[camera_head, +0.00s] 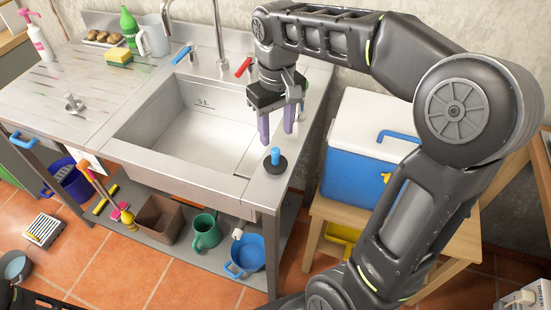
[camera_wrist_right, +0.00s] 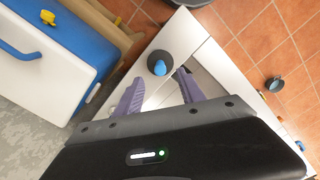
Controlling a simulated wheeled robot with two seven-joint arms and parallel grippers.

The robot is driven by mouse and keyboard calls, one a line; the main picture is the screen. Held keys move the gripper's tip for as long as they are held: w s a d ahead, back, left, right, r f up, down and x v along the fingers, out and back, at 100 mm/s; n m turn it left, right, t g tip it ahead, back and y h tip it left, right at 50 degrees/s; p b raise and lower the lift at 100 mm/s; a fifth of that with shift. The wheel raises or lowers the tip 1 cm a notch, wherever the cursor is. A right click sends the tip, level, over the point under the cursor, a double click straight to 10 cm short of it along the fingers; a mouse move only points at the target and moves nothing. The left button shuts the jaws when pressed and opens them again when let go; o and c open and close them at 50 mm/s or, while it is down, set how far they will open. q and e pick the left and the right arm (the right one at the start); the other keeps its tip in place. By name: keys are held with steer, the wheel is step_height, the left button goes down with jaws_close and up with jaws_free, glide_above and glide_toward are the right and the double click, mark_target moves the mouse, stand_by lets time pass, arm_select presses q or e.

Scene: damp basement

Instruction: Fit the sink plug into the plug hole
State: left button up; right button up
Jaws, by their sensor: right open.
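The sink plug (camera_head: 275,162), a black disc with an upright blue knob, lies on the steel rim at the right front corner of the sink (camera_head: 190,137). My right gripper (camera_head: 277,140) is open and empty, pointing down, with its purple fingers just behind and above the plug. In the right wrist view the plug (camera_wrist_right: 159,66) shows just beyond the gap between the open fingertips (camera_wrist_right: 158,79), apart from them. I cannot make out the plug hole in the basin. My left gripper is not in view.
A tap (camera_head: 220,40) with red and blue levers (camera_head: 243,67) stands behind the basin. A blue and white cool box (camera_head: 365,140) stands on a wooden stand at right. The drainboard holds a small metal fitting (camera_head: 74,104) and a sponge (camera_head: 119,58). The basin looks empty.

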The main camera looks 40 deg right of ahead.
mark_target(276, 150)
steer(key=shift+f, duration=1.35)
steer(key=shift+w+f+p, duration=0.1)
steer(key=shift+f+p, duration=0.6)
steer(key=shift+f, duration=1.9)
jaws_close()
